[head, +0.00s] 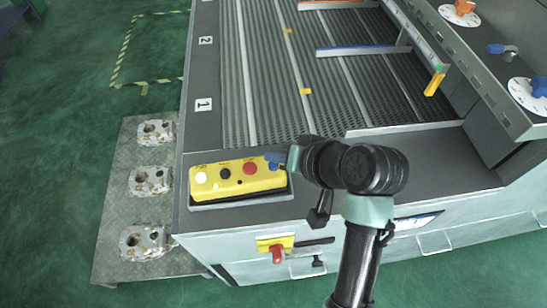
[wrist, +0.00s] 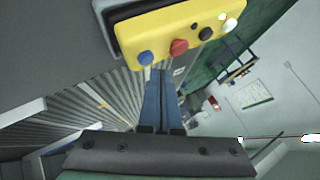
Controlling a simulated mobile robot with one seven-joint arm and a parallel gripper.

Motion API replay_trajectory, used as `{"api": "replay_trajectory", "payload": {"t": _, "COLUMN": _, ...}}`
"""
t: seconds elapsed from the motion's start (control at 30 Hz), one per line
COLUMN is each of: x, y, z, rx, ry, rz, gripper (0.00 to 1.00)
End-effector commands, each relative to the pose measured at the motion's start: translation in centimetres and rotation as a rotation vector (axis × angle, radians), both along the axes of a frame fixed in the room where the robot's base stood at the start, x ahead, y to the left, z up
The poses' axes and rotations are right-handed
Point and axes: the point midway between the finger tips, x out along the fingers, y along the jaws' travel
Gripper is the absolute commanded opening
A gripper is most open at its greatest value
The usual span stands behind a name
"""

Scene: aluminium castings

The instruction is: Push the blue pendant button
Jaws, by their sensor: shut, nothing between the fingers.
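The yellow pendant box (head: 236,188) lies on the grey ledge at the machine's near left corner. It carries a white, a black and a red button (head: 250,168) in a row. The blue button (wrist: 146,58) is at the end of the row beside the red one, clear in the wrist view; in the head view my gripper covers that end, and I cannot tell the button from the blue fingers. My gripper (head: 272,160) has its blue fingers together and empty. In the wrist view the fingertips (wrist: 158,72) are just beside the blue button; whether they touch it I cannot tell.
A ribbed conveyor bed (head: 270,70) lies behind the pendant. A panel with dials (head: 528,95) stands at the right. A red switch on a yellow plate (head: 275,246) is on the front face. White castings (head: 143,242) sit on a plate at the left.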

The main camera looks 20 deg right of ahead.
Motion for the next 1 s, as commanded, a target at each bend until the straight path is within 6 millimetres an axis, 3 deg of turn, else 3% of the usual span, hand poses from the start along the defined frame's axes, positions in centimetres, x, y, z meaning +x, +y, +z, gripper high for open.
{"api": "replay_trajectory", "payload": {"t": 0.37, "x": 0.0, "y": 0.0, "z": 0.3, "rx": 0.0, "ry": -0.001, "rz": -0.001, "gripper": 0.0}}
{"api": "replay_trajectory", "payload": {"t": 0.83, "x": 0.0, "y": 0.0, "z": 4.8, "rx": 0.0, "ry": 0.0, "rz": 0.0, "gripper": 0.0}}
{"api": "replay_trajectory", "payload": {"t": 1.0, "x": 0.0, "y": 0.0, "z": 5.2, "rx": 0.0, "ry": 0.0, "rz": 0.0, "gripper": 0.0}}
